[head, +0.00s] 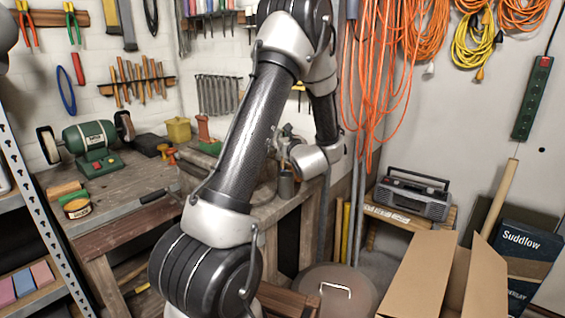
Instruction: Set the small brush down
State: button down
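I cannot make out the small brush in the head view. My arm rises through the middle of the picture and bends down to a silver wrist over the right end of the workbench (130,222). The fingers of my gripper cannot be made out there; my own arm link covers part of that spot. Whether it is open, shut or holding something does not show. Grey metal parts and a small dark cylinder (286,184) show close to the wrist; I cannot tell whether they touch it.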

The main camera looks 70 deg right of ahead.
jog(key=shift+r, duration=0.15)
notch_tip(320, 180, up, 28)
dwell(0.6)
